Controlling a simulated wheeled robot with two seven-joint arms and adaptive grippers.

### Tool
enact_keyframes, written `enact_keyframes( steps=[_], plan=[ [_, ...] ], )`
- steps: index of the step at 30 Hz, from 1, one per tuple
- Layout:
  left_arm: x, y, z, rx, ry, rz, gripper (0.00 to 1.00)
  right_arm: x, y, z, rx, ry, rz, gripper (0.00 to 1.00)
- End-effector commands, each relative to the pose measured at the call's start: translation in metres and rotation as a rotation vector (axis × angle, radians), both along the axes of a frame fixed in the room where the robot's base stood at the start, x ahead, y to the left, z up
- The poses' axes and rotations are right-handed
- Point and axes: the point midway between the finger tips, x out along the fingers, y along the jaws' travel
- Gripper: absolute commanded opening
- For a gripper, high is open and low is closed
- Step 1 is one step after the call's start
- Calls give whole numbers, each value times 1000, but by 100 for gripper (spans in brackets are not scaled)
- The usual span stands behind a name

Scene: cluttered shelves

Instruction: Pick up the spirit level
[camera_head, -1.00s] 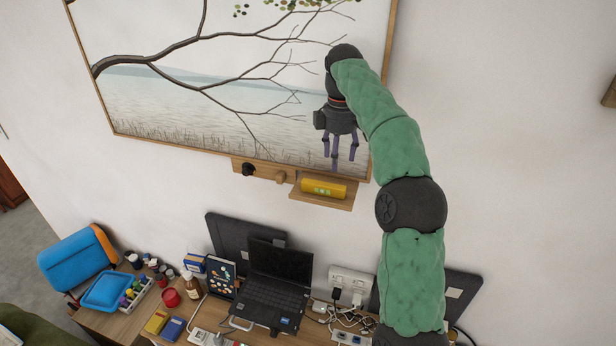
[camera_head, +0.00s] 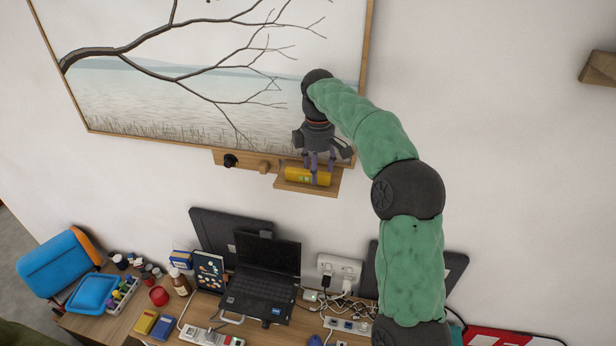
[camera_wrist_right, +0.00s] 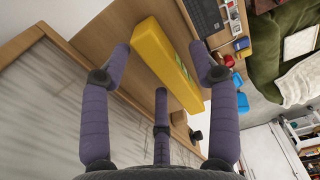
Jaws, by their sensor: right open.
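The yellow spirit level (camera_head: 296,175) lies on a small wooden wall shelf (camera_head: 290,187) below the picture. My right gripper (camera_head: 318,172) points down at the level, and its fingers cover part of it in the head view. In the right wrist view the spirit level (camera_wrist_right: 165,62) lies lengthwise between the spread purple fingers of the open right gripper (camera_wrist_right: 164,75). A visible gap separates the level from the fingers on either side there. Contact cannot be made out. My left gripper is not in view.
The framed picture (camera_head: 200,95) hangs just behind my right gripper. A black knob (camera_head: 230,160) and a wooden peg (camera_head: 264,167) are on the rail left of the shelf. Below, the desk holds a laptop (camera_head: 262,280), a power strip (camera_head: 210,338) and other clutter.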

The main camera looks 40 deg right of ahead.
Motion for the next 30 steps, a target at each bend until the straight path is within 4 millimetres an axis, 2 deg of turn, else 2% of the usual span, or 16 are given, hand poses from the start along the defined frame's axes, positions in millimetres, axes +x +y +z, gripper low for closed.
enact_keyframes(
  steps=[4,11,14,18,30],
  plan=[
    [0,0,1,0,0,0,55,0,0,-13,0,1,-1,61],
    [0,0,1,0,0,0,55,0,0,-14,0,0,-1,61],
    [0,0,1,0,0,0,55,0,0,-14,0,0,-1,38],
    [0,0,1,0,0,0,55,0,0,-14,0,0,-1,0],
    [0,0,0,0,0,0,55,0,0,-11,-1,-1,0,0]
  ],
)
